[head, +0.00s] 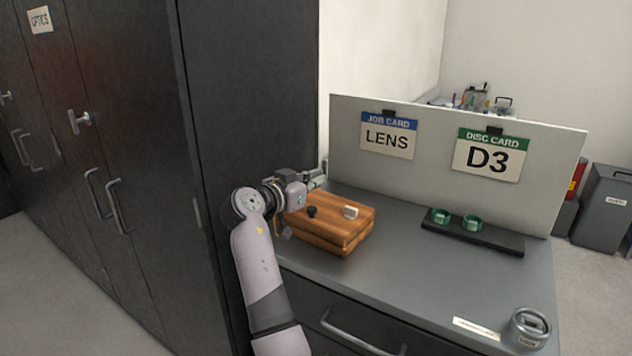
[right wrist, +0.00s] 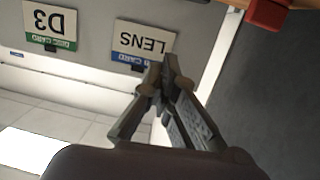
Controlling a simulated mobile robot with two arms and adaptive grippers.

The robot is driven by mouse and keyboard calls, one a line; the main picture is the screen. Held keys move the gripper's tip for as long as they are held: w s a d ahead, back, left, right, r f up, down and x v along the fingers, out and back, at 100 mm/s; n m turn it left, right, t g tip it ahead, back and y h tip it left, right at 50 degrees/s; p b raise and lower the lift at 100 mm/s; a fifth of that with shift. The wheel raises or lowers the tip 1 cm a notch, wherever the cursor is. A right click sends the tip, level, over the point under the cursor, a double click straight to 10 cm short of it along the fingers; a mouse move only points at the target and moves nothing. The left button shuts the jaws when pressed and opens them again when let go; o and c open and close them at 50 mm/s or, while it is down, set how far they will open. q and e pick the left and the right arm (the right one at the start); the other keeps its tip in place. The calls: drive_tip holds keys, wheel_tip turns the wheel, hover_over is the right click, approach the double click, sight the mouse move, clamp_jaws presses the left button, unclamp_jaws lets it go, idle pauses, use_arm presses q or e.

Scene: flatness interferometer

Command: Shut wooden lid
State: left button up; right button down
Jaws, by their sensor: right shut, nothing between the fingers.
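The wooden box (head: 350,246) stands on the grey bench top, striped orange-brown. Its wooden lid (head: 330,213) lies down over the base with a dark seam between them; I cannot tell whether it is fully seated. A small black knob (head: 312,211) and a pale block (head: 350,212) are on the lid. My right gripper (head: 320,175) is above the box's back left side, apart from the lid, pointing toward the panel. In the right wrist view its fingers (right wrist: 163,72) are shut together and empty. My left gripper is in neither view.
A dark cabinet (head: 250,90) stands close left of my arm. An upright panel (head: 340,130) with LENS (head: 388,140) and D3 (head: 487,158) cards backs the bench. A black tray (head: 500,240) with green rings and a metal canister (head: 528,326) are at right. The bench middle is clear.

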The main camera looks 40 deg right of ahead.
drive_tip(key=v, duration=1.2)
